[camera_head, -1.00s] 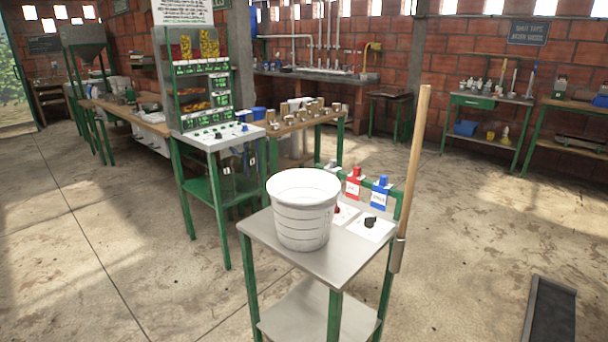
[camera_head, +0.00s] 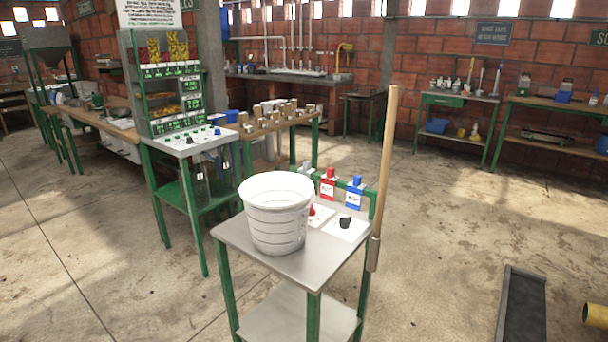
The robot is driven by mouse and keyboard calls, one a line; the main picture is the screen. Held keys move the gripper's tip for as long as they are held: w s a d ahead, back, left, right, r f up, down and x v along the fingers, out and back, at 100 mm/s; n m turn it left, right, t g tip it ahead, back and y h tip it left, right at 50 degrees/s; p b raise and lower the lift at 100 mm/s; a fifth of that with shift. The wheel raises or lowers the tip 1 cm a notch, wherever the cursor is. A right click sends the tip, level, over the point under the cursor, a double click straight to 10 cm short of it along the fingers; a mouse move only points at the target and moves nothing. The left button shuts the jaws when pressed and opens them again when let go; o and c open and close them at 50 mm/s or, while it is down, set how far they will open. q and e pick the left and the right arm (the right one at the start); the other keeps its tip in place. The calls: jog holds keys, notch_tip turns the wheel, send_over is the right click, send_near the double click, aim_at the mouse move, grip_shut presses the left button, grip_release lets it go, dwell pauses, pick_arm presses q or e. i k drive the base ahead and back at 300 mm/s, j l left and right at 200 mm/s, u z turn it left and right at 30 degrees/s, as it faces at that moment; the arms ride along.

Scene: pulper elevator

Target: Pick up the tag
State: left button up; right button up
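A red tag-like piece with a white label (camera_head: 328,184) and a blue one with a white label (camera_head: 354,192) stand upright at the back edge of a small metal-topped table (camera_head: 298,267). A grey piece (camera_head: 306,171) shows to their left, partly hidden behind the bucket. I cannot tell which of these is the task's tag. White cards lie in front of them, one bearing a black object (camera_head: 345,222) and one a small red object (camera_head: 312,210). Neither of my grippers is in view.
A white bucket (camera_head: 276,214) stands on the table's left part. A wooden-handled tool (camera_head: 386,165) stands upright at its right side. A dark tray-like strip (camera_head: 523,312) and a yellow cylinder (camera_head: 596,315) are at lower right. Floor left of the table is clear.

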aim_at(307, 170)
jog(key=i+l+u, duration=0.35)
jog(key=i+l, duration=0.15)
jog(key=i+l+u, duration=0.15)
jog(key=l, duration=0.25)
jog(key=i+l+u, duration=0.15)
jog(key=i+l, duration=0.15)
jog(key=i+l+u, duration=0.2)
jog(key=l, duration=0.2)
jog(key=i+l+u, duration=0.15)
jog(key=l, duration=0.25)
jog(key=i+l+u, duration=0.15)
jog(key=l, duration=0.25)
jog(key=i+l+u, duration=0.2)
jog(key=l, duration=0.25)
jog(key=k, duration=0.1)
